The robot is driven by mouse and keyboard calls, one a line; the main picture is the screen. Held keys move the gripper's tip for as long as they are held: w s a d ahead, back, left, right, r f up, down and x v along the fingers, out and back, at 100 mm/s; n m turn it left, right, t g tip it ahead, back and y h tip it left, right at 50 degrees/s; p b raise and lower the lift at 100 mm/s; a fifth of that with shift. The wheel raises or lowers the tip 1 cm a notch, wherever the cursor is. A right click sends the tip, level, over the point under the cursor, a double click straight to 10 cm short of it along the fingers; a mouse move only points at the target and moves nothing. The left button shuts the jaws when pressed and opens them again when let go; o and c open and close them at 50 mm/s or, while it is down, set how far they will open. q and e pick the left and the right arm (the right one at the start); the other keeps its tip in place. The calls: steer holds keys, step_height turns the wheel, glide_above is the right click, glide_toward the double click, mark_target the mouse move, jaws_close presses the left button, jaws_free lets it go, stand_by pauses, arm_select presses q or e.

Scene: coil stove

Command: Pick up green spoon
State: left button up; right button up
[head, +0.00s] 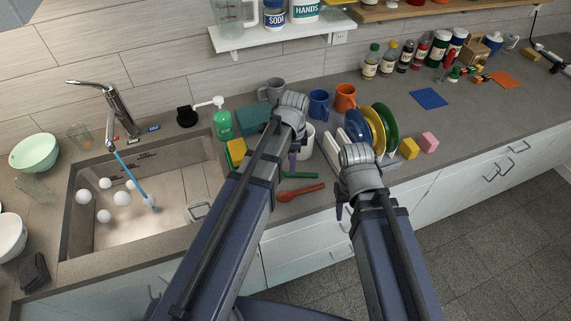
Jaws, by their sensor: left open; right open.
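A green spoon (302,175) lies on the grey counter just right of my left forearm, which hides part of it. An orange spoon (301,192) lies just in front of it, nearer the counter edge. My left gripper (293,160) hangs down from the wrist, behind and above the green spoon in the picture; it is open and mostly hidden by my arm. My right gripper (340,208) is open and empty, near the counter's front edge and right of the spoons. It is partly hidden by my wrist.
A rack with blue, yellow and green plates (387,123) stands behind my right wrist. Mugs, including an orange one (345,97), stand at the back.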

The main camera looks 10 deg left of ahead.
arm_select(q)
steer(key=shift+w+a+m, duration=0.4)
steer(key=shift+w+a, duration=0.25)
steer(key=shift+w, duration=0.15)
step_height(320, 180, down, 8)
steer(key=b, duration=0.8)
steer(key=shift+d+r, duration=0.1)
arm_select(e)
step_height(320, 180, down, 8)
steer(key=shift+w+a+r, duration=0.2)
steer(key=shift+w, duration=0.05)
arm_select(q)
steer(key=shift+r, duration=0.1)
steer(key=shift+c, duration=0.3)
jaws_close()
